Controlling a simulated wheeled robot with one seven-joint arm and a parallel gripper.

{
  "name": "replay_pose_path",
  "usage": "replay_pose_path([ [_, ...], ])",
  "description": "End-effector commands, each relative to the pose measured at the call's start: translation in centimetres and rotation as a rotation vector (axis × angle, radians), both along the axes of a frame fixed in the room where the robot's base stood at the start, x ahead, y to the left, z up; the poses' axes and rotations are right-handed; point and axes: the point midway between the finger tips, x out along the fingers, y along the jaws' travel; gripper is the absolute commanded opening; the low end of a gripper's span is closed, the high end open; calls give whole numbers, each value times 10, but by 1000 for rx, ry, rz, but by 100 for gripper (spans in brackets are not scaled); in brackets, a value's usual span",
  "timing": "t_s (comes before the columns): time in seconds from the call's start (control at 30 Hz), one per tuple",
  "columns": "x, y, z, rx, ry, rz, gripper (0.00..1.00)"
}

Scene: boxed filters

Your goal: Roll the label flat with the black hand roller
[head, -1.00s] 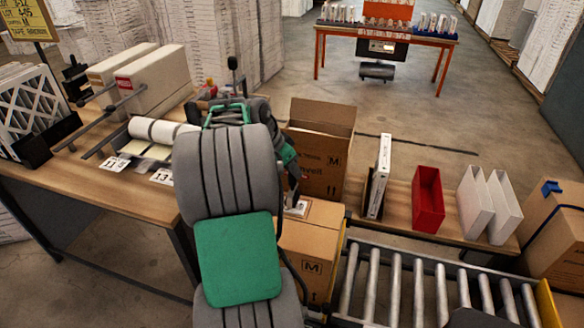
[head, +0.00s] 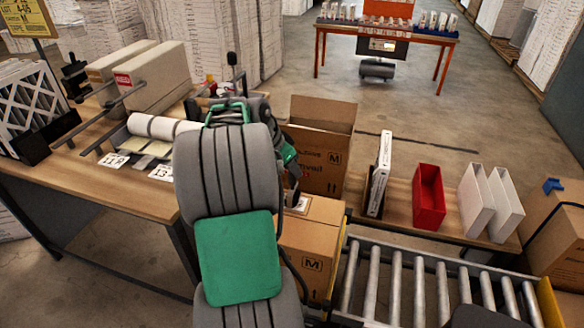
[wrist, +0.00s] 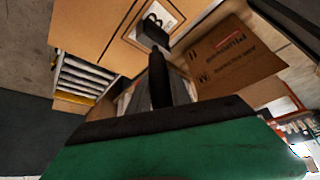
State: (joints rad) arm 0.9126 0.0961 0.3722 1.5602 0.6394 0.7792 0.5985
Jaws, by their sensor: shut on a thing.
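The closed cardboard box (head: 312,238) stands beside the near end of the roller conveyor. A white label (head: 301,204) lies on its top. In the wrist view the label (wrist: 160,14) shows dark print and a dark border. The black hand roller (wrist: 152,34) shows there as a dark block at the label's edge, with a dark shaft running back toward my gripper. My gripper (wrist: 160,82) is shut on the roller. In the head view my arm hides most of the gripper and roller. I cannot tell whether the roller touches the label.
An open carton (head: 318,160) stands right behind the box. The roller conveyor (head: 425,290) runs to the right. A shelf beyond it holds a red bin (head: 428,198) and white bins (head: 480,203). The wooden workbench (head: 120,190) with a label reel (head: 160,128) is at left.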

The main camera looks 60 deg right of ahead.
Motion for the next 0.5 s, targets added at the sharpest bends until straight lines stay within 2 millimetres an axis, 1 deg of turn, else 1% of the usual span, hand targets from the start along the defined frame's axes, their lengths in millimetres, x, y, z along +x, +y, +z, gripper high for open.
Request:
replay_pose_path([
  [0.17,-6,-1,-1,0,0,-1,0],
  [0.5,-37,-6,-1,0,0,-1,0],
])
